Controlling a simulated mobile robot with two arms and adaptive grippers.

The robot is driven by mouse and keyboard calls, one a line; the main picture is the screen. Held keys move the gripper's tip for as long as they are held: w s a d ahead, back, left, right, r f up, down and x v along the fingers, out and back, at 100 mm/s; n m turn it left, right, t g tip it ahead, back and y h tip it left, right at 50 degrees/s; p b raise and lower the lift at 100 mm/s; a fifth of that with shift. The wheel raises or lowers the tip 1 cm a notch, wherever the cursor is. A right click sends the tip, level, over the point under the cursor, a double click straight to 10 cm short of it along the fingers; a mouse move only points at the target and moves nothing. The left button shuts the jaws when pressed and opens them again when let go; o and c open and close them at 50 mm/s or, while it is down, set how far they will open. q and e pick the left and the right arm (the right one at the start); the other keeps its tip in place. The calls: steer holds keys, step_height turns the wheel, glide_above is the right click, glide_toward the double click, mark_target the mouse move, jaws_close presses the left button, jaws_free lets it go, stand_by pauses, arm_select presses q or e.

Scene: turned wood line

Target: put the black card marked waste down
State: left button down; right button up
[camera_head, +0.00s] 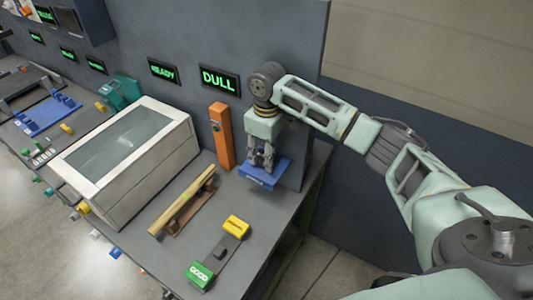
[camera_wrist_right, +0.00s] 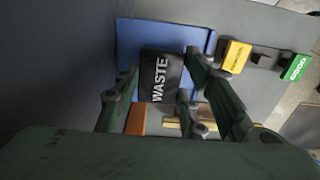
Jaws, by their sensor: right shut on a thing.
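The black card marked WASTE (camera_wrist_right: 160,77) shows in the right wrist view between the fingers of my right gripper (camera_wrist_right: 160,100), which is shut on it. The card is over the blue tray (camera_wrist_right: 205,38); I cannot tell if it touches the tray. In the head view my right gripper (camera_head: 264,163) points down at the blue tray (camera_head: 265,179), at the table's back right by the grey wall. The fingers hide the card there. My left gripper is not in view.
A green block marked GOOD (camera_head: 200,275) and a yellow block (camera_head: 236,227) sit on a dark strip in front. An orange post (camera_head: 222,136) stands left of my right gripper. A wooden bar on a stand (camera_head: 183,203) and a white glass-topped box (camera_head: 130,158) lie further left.

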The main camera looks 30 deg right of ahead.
steer(key=shift+f, duration=0.75)
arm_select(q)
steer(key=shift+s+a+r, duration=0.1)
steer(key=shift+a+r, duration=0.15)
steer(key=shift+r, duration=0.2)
arm_select(e)
steer(key=shift+f, duration=0.1)
steer(key=shift+f, duration=0.1)
steer(key=o, duration=0.9)
arm_select(q)
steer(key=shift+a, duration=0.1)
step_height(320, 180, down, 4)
steer(key=b, duration=0.3)
steer(key=shift+b, duration=0.4)
arm_select(e)
step_height(320, 180, up, 12)
steer(key=shift+r, duration=0.15)
